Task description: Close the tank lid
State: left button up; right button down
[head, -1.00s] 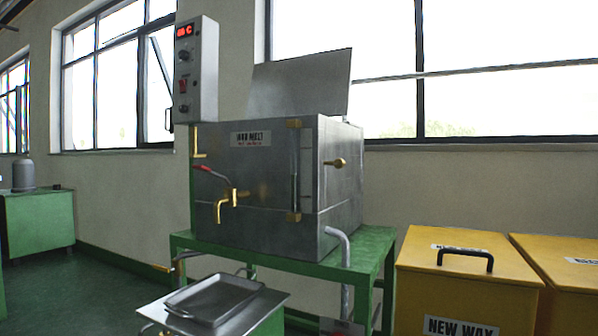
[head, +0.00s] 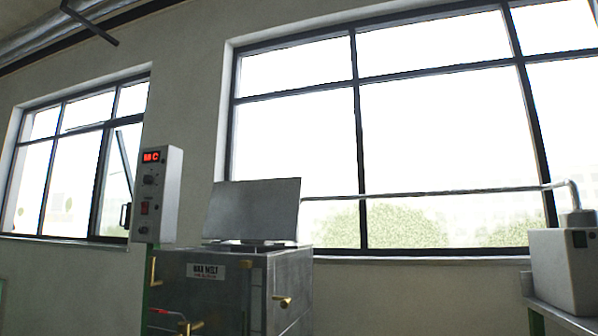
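The tank lid (head: 252,211) is a flat grey metal plate standing raised and tilted back at the rear of the tank top. The wax melt tank (head: 208,291) is a grey metal box with a label, brass fittings and a red-handled tap at its lower front. Its top opening is seen almost edge-on, so I cannot see inside. The tank's lower part is cut off by the frame's bottom edge. Neither of my grippers is in view.
A control box (head: 157,195) with a red display stands just left of the tank. A pale machine (head: 566,270) sits at the far right, with a pipe (head: 430,191) running left from it across the window. Windows fill the wall behind.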

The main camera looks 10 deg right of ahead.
aim_at(268, 211)
jog(key=u, duration=0.7)
jog(key=i, duration=0.9)
jog(key=z, duration=0.15)
